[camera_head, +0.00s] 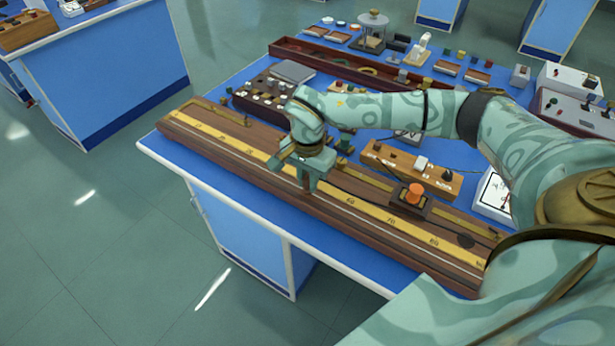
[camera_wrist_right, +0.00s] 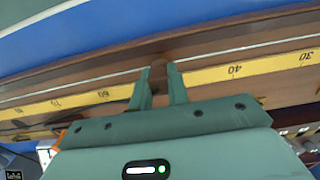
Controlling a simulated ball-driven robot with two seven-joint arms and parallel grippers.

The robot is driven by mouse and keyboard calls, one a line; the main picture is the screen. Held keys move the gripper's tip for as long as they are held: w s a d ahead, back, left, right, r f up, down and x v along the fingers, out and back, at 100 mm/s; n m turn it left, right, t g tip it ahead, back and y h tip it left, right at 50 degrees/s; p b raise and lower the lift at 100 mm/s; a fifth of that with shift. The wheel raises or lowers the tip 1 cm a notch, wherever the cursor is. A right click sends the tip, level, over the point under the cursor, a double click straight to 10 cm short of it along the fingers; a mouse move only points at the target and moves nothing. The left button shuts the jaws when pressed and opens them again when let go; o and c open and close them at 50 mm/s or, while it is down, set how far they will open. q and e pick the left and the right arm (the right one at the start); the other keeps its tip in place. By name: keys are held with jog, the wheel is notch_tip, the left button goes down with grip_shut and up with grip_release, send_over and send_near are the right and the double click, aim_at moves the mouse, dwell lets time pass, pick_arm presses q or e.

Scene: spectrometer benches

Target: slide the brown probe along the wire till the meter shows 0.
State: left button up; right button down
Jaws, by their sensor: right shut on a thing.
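The long wooden wire board (camera_head: 235,160) with a yellow numbered scale lies along the bench's front edge. In the right wrist view, a thin pale line like the wire (camera_wrist_right: 245,48) runs beside the scale (camera_wrist_right: 285,63). My right gripper (camera_head: 305,180) is over the middle of the board, shut on the brown probe. The probe (camera_wrist_right: 158,70) shows between the fingertips in the wrist view, between the 40 and 60 marks. A white-faced box (camera_head: 493,196), perhaps the meter, is partly hidden by my right arm; its reading is too small to tell. My left gripper is out of view.
A dark block with an orange knob (camera_head: 415,194) sits on the board right of my gripper. A wooden strip with terminals (camera_head: 405,168) lies behind. A box with several white knobs (camera_head: 262,92) stands back left. Grey boxes (camera_head: 570,80) stand at right. Floor is clear in front.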

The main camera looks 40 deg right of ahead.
jog(key=shift+f, duration=0.1)
dwell(0.4)
jog(key=shift+s+f, duration=0.2)
jog(key=shift+f, duration=0.05)
dwell(2.8)
jog(key=c, duration=1.3)
grip_release()
jog(key=shift+w+r, duration=0.1)
jog(key=shift+r, duration=0.15)
notch_tip(320, 180, up, 16)
jog(key=p, duration=0.4)
jog(key=shift+a, duration=0.1)
